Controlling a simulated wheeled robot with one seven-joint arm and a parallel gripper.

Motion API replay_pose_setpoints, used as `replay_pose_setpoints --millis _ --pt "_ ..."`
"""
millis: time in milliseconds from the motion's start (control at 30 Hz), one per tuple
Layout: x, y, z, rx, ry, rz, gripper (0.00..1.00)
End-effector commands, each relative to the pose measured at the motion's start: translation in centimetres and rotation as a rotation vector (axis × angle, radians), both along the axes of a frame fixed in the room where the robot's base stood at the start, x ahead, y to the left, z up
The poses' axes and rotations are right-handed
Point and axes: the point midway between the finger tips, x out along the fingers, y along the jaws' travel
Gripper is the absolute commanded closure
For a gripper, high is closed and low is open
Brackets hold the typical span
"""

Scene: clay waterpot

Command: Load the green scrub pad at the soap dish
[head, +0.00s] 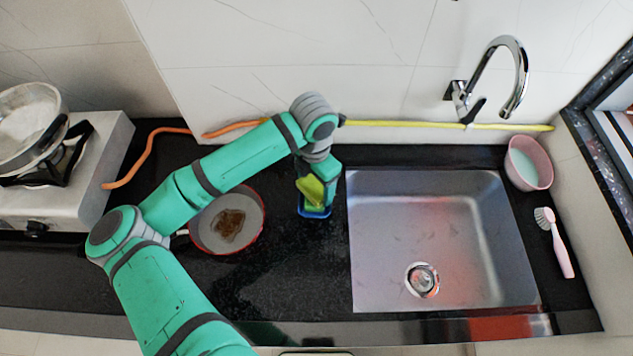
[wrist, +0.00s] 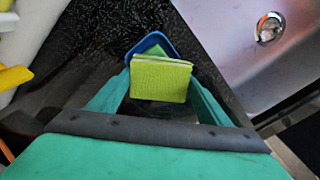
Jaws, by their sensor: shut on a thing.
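The green scrub pad (head: 310,190) is yellow-green and sits at the blue soap dish (head: 316,212), left of the sink. In the wrist view the pad (wrist: 160,80) lies between the fingers of my gripper (wrist: 162,88), which is shut on it. The blue dish (wrist: 150,36) shows just beyond the pad, with a brighter green patch inside it. Whether the pad touches the dish cannot be told. My gripper hides part of the dish in the head view.
A red-rimmed pan (head: 252,236) with a brown stain stands left of the dish. The steel sink (head: 445,235) lies to the right, with a faucet (head: 515,75) behind it. A pink bowl (head: 528,163) and a pink-handled brush (head: 560,248) stand far right. A stove (head: 70,180) is left.

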Motion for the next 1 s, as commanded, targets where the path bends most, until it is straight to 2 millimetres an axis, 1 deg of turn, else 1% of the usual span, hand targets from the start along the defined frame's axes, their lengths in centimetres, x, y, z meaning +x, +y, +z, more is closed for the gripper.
replay_pose_setpoints --millis 367,1000 --pt "-0.02 -0.03 0.01 0.000 0.000 0.000 0.47" --pt "0.00 -0.03 -0.59 0.000 0.000 0.000 0.47"
